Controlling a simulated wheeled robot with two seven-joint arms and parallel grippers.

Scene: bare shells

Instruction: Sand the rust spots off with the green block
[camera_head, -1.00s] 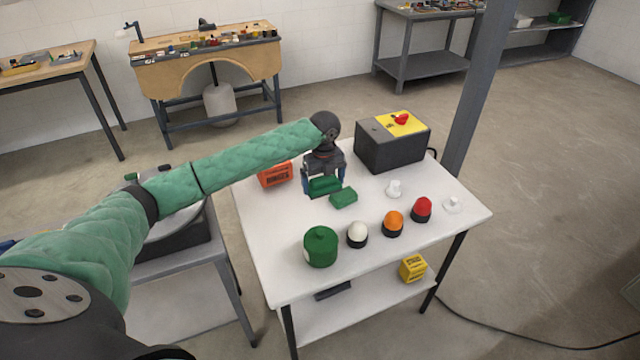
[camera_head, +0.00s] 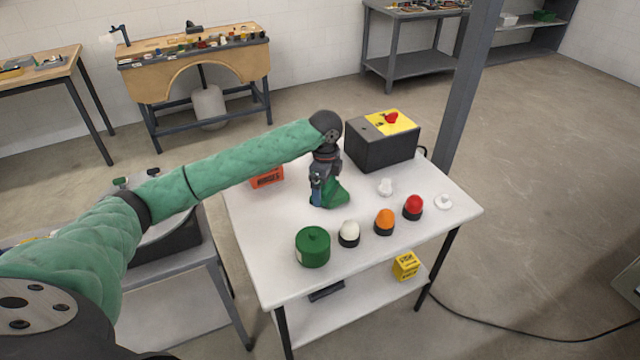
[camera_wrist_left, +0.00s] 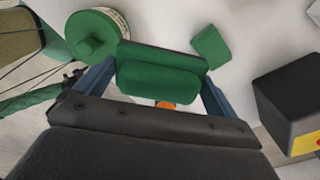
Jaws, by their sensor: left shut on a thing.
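My left gripper (camera_head: 318,198) is low over the middle of the white table (camera_head: 255,262). In the left wrist view its blue fingers (camera_wrist_left: 150,84) are shut on a green block (camera_wrist_left: 160,82), which spans the gap between them. A second, smaller green block (camera_wrist_left: 210,46) lies loose on the table, apart from the held one in that view. In the head view the two green shapes merge beside the fingers, and I cannot tell whether the held block touches the table. I cannot make out any rust spots. My right gripper is not in view.
A green round canister (camera_head: 313,247) and white (camera_head: 349,234), orange (camera_head: 384,222) and red (camera_head: 413,207) domes stand in front. A dark box with a yellow top (camera_head: 381,145) stands behind; an orange box (camera_head: 267,178) lies behind left. The front left tabletop is clear.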

